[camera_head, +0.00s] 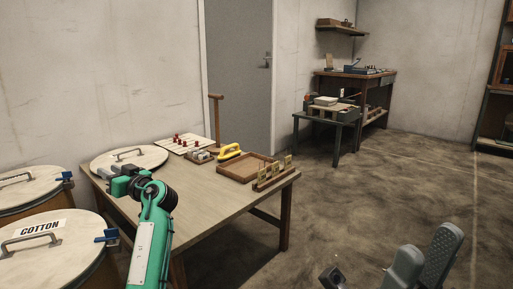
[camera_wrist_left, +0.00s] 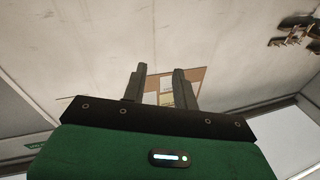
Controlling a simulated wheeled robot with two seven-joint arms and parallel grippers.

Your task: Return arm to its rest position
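My left arm (camera_head: 152,235), green with dark joints, reaches in from the bottom left in the head view. Its left gripper (camera_head: 114,172) is at the left end of the wooden table, overlapping the round lidded drum top in the picture. In the left wrist view the two dark fingers of the left gripper (camera_wrist_left: 160,75) stand apart with nothing between them. At the bottom right of the head view, grey rounded parts of my right arm (camera_head: 425,258) show. A small dark block (camera_head: 333,276) beside them may belong to the right gripper; its fingers are not clear.
The wooden table (camera_head: 215,195) holds an empty-looking tray (camera_head: 247,168), a yellow-handled tool (camera_head: 230,152), a board with red pieces (camera_head: 185,142) and a small rack (camera_head: 272,175). Lidded drums, one marked COTTON (camera_head: 45,249), stand at left. Open floor (camera_head: 400,195) lies to the right.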

